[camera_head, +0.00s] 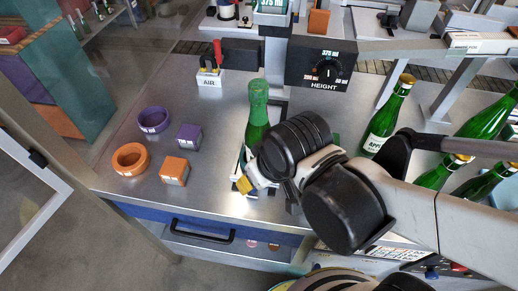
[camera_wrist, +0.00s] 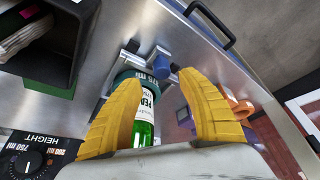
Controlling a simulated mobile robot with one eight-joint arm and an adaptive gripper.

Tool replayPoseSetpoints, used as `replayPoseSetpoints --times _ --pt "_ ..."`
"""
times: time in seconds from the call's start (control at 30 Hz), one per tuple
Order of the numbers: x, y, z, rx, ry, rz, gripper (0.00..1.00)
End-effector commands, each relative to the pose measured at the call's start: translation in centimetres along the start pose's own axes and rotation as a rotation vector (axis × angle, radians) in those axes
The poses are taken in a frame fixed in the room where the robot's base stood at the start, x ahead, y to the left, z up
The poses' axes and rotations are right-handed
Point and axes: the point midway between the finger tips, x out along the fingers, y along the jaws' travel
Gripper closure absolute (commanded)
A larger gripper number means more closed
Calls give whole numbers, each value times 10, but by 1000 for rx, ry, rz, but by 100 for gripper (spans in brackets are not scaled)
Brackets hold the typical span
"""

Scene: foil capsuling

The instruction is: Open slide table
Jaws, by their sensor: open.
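A green bottle (camera_head: 257,112) stands upright in the middle of the metal bench, its lower part hidden behind my wrist. In the wrist view the bottle (camera_wrist: 144,132) shows a white label and sits in a teal holder marked 375 ml (camera_wrist: 128,76). Grey metal parts with a blue block (camera_wrist: 170,72) lie beside this holder; I cannot tell for sure which part is the slide table. My gripper (camera_wrist: 155,80) is open, its yellow fingers on either side of the holder and blue block in the picture. One yellow fingertip (camera_head: 244,184) shows in the head view, in front of the bottle.
A HEIGHT dial box (camera_head: 322,66) and an AIR valve (camera_head: 209,76) stand behind. Purple and orange rings and blocks (camera_head: 174,170) lie at left. Another green bottle (camera_head: 390,115) stands at right, with several more near the edge. A black drawer handle (camera_head: 203,231) is at the front.

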Motion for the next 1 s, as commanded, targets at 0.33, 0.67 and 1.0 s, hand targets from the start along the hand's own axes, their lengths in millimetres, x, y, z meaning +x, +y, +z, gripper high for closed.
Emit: replayPoseSetpoints --times 0.33,0.67,1.0 --pt "-30 0 0 0 0 0 54" --pt "-32 0 0 0 0 0 54" --pt "-32 3 0 9 3 4 54"
